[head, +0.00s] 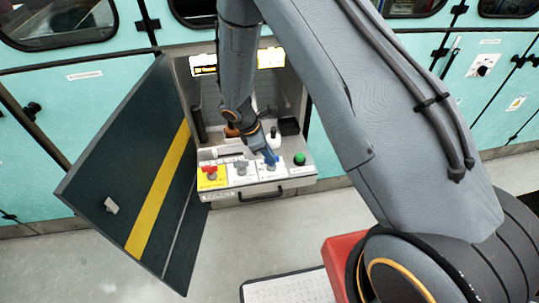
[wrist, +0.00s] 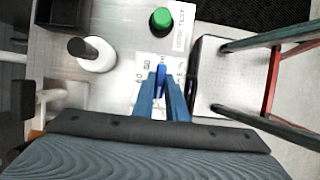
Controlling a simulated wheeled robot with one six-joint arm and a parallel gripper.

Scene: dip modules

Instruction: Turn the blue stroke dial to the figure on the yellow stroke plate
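The blue dial (wrist: 160,80) shows in the wrist view as a narrow upright blue grip on a white scale plate (wrist: 143,73) with printed figures. My gripper (wrist: 162,82) has its two fingers on either side of the dial. I cannot tell whether they touch it. In the head view my gripper (head: 268,150) is low over the panel, at the blue dial, which it partly hides. A yellow plate (head: 270,58) is at the back of the open cabinet; its figure is too small and bright to read.
A red knob on a yellow plate (head: 211,173), a grey knob (head: 241,168) and a green button (head: 299,158) share the panel. A white bottle-like object (wrist: 93,53) and a black tray (head: 289,126) stand behind. The cabinet door (head: 120,180) hangs open at left.

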